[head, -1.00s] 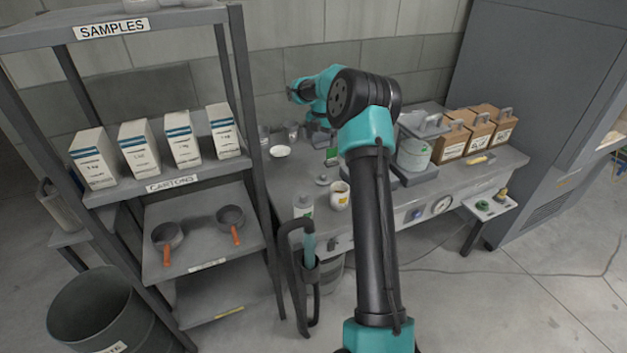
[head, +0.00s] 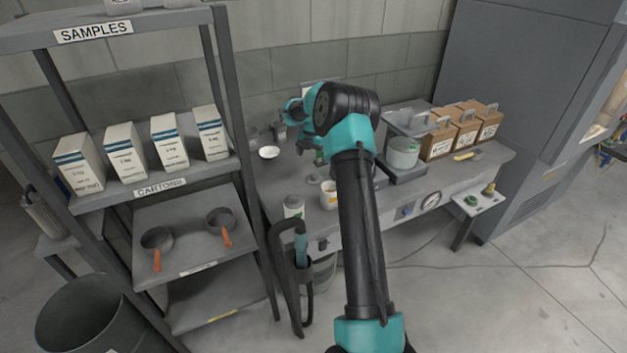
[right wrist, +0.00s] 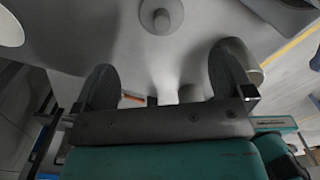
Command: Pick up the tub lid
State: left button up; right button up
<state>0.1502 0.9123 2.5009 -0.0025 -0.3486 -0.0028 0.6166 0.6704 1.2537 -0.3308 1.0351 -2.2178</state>
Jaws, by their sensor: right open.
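A small round grey lid with a knob lies on the grey bench, small in the head view (head: 313,178) beside a white tub (head: 329,194) with a yellow mark. In the right wrist view a round grey lid (right wrist: 161,17) with its knob shows at the top centre, beyond the fingertips. My right gripper (right wrist: 165,82) is open and empty, its two dark fingers spread below the lid and apart from it. In the head view my right arm reaches over the bench, and its own links largely hide the gripper.
A scale carrying a pale vessel (head: 403,153) and several brown boxes (head: 466,131) stand to the right. A shelf rack (head: 190,185) borders the bench's left.

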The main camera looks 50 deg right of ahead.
aim_at(314, 174)
notch_tip(314, 174, down, 5)
jog(key=shift+f, duration=0.1)
dwell(0.4)
jog(key=f, duration=0.5)
jog(key=shift+s+d, duration=0.1)
jog(key=shift+d, duration=0.15)
jog(key=shift+c, duration=0.5)
jog(key=c, duration=0.9)
